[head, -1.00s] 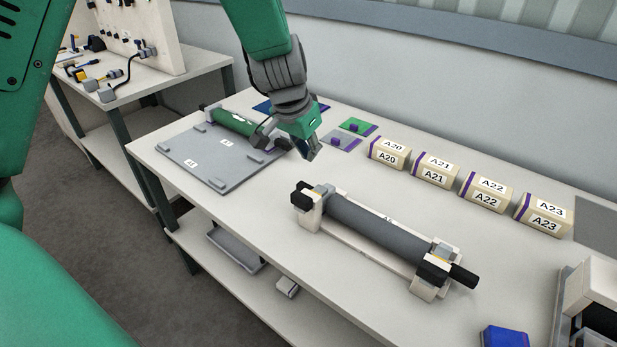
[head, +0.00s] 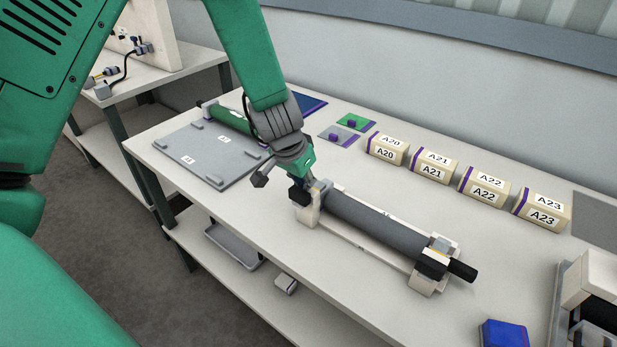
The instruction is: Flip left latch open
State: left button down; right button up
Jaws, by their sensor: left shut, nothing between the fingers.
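A dark grey roll (head: 375,222) lies in a white cradle (head: 352,230) on the table. At its left end stands a white bracket (head: 306,213) with a black block (head: 299,197) and a small grey top piece; which of these is the left latch I cannot clearly tell. My left gripper (head: 308,183) is shut and empty, its fingertips pointing down right at the top of this left bracket. They partly hide it, and I cannot tell whether they touch. The right bracket (head: 425,283) carries a black block (head: 432,264), and a black shaft sticks out beyond it. My right gripper is not in view.
A grey panel (head: 200,165) with a green roll (head: 229,117) lies at the left. Several tan boxes, such as A20 (head: 386,150), line the back. A blue box (head: 503,334) sits at the front right.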

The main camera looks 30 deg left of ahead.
aim_at(295, 205)
pick_arm(q)
jog(key=shift+w, duration=0.1)
jog(key=s+b, duration=0.1)
jog(key=s, duration=0.3)
jog(key=shift+s+a, duration=0.1)
jog(key=shift+s, duration=0.2)
jog(key=shift+s+f, duration=0.1)
